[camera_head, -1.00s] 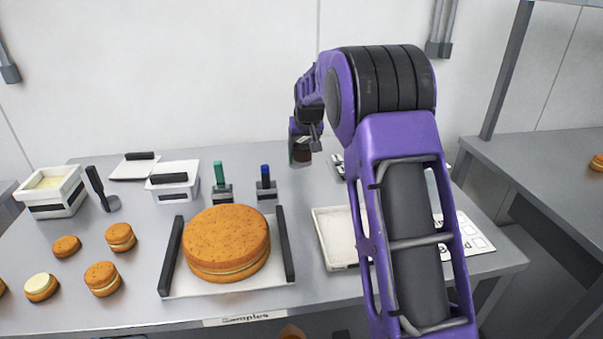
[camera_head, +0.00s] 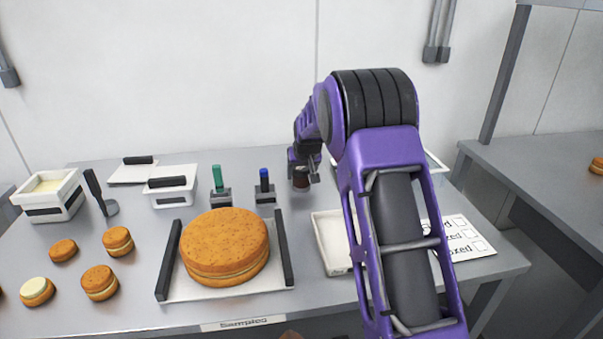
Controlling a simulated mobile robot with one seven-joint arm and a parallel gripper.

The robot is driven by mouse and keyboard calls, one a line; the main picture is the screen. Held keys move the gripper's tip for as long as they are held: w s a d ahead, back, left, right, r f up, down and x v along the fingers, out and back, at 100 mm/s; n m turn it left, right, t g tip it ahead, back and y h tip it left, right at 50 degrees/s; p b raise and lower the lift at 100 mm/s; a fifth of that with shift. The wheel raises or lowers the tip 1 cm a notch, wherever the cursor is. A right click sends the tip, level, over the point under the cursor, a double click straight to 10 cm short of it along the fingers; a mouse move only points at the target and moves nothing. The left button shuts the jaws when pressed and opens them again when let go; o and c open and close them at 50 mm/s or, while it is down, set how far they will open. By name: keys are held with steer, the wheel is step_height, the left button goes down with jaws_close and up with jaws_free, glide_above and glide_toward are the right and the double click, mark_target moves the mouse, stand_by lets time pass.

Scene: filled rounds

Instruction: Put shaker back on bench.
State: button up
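My gripper (camera_head: 303,176) is at the end of my purple arm, above the back middle part of the grey bench (camera_head: 350,295). A small shaker with a brown part (camera_head: 300,184) shows at its fingers, and the gripper appears shut on it. The shaker is upright and low over the bench, right of the blue-topped tool. The fingers and wrist hide most of it, and I cannot tell whether its base touches the bench.
A large round cake (camera_head: 225,245) sits on a board left of my arm. A white tray (camera_head: 328,243) and a checklist sheet (camera_head: 462,238) lie partly behind my arm. Green- and blue-topped tools (camera_head: 264,190) stand at the back. Small filled rounds (camera_head: 100,282) lie at left.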

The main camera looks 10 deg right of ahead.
steer(key=o, duration=0.3)
steer(key=shift+o, duration=0.2)
steer(key=shift+r, duration=0.3)
steer(key=v, duration=1.1)
steer(key=shift+s+r+p, duration=0.3)
